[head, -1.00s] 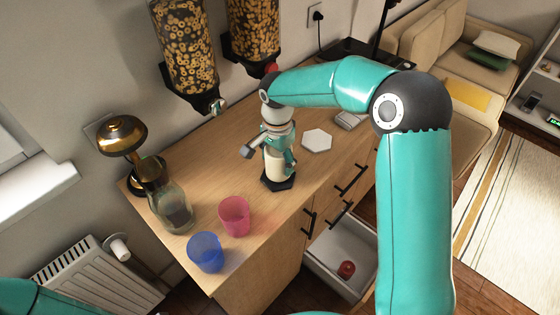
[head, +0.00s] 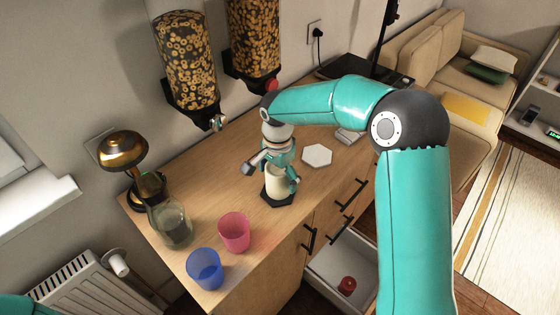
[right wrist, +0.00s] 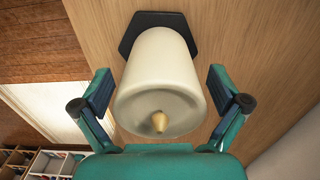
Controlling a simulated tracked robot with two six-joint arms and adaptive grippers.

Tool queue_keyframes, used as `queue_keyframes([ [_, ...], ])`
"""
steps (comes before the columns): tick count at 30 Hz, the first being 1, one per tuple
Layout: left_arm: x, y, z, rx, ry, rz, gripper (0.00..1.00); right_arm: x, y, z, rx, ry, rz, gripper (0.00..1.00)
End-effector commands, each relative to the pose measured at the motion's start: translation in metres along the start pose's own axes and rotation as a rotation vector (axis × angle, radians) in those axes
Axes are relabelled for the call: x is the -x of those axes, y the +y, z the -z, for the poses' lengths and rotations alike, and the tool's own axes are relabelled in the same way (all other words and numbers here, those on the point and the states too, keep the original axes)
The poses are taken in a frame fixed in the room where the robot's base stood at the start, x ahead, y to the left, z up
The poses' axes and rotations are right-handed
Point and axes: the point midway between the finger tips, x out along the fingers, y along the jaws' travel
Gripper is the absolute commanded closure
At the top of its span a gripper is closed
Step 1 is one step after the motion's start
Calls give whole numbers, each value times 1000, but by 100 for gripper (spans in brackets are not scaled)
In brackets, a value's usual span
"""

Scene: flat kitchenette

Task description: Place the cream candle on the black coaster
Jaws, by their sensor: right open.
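The cream candle (head: 275,185) stands upright on the black hexagonal coaster (head: 279,201) on the wooden counter. My right gripper (head: 280,172) is at the candle's upper part. In the right wrist view, its open fingers (right wrist: 160,85) are on either side of the candle (right wrist: 158,70), with a visible gap at each side. The wick end faces the camera, and the dark coaster (right wrist: 150,20) shows behind the candle's far end. My left gripper is out of view.
A pink cup (head: 234,232), a blue cup (head: 204,269), a glass bottle (head: 172,225) and a brass lamp (head: 122,150) stand left on the counter. A white hexagonal coaster (head: 317,155) lies to the right. An open drawer (head: 330,262) holds a red item (head: 347,285).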

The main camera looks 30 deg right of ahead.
Motion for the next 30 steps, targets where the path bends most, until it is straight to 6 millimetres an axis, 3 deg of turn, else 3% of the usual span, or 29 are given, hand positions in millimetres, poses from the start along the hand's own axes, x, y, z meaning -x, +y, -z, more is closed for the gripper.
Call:
queue_keyframes([
  [16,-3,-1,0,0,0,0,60,98,0,0,-1,1,4,2],
  [21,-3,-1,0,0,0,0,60,111,0,0,0,0,1,2],
  [30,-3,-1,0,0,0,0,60,112,1,0,-1,-1,0,2],
])
